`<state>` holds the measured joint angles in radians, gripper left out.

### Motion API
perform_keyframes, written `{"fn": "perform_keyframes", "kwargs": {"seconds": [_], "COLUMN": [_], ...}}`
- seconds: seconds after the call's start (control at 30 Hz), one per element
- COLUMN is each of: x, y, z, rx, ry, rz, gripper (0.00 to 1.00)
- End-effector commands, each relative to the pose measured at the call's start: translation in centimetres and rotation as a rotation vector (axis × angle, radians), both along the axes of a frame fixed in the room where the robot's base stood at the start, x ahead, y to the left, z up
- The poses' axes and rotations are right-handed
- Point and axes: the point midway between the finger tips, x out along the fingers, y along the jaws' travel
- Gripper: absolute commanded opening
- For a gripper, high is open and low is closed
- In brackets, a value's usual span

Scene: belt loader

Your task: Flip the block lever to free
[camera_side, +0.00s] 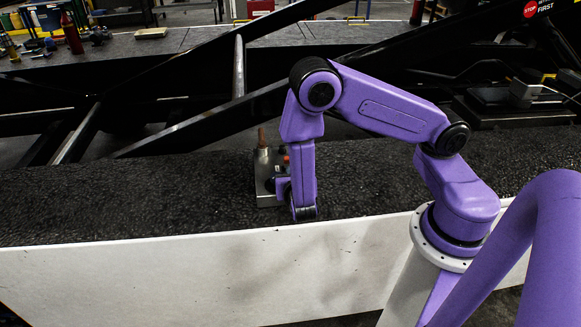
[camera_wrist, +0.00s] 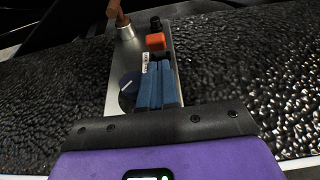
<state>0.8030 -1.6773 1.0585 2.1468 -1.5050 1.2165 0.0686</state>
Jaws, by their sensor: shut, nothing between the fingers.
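A grey metal control block (camera_side: 267,195) sits on the black textured deck, partly hidden behind my arm in the side view. A lever with a brownish handle (camera_side: 261,137) stands upright on its far end. In the wrist view the metal plate (camera_wrist: 115,75) carries this lever (camera_wrist: 119,12) on a round silver base, an orange part (camera_wrist: 156,41), a small black knob (camera_wrist: 156,24) and a dark round dial (camera_wrist: 128,87) with a white mark. My gripper (camera_wrist: 158,66) is shut and empty, its blue fingers over the plate beside the dial, below the orange part. I cannot tell whether they touch it.
The black rough deck (camera_side: 120,200) is clear around the block. A white side panel (camera_side: 180,280) edges its front. Dark diagonal beams (camera_side: 200,125) cross behind the block. A bench with tools (camera_side: 130,45) is far back.

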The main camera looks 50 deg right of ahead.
Motion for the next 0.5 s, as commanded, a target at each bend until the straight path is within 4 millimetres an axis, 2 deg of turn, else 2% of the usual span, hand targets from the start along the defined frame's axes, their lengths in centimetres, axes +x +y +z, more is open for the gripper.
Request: {"fn": "perform_keyframes", "kwargs": {"seconds": [0.2,0.5], "x": [1.14,1.34], "y": [-1.17,-1.31], "z": [0.79,0.94], "rx": [0.0,-0.001], "ry": [0.0,0.001], "rz": [-0.002,0.0], "gripper": [0.0,0.0]}}
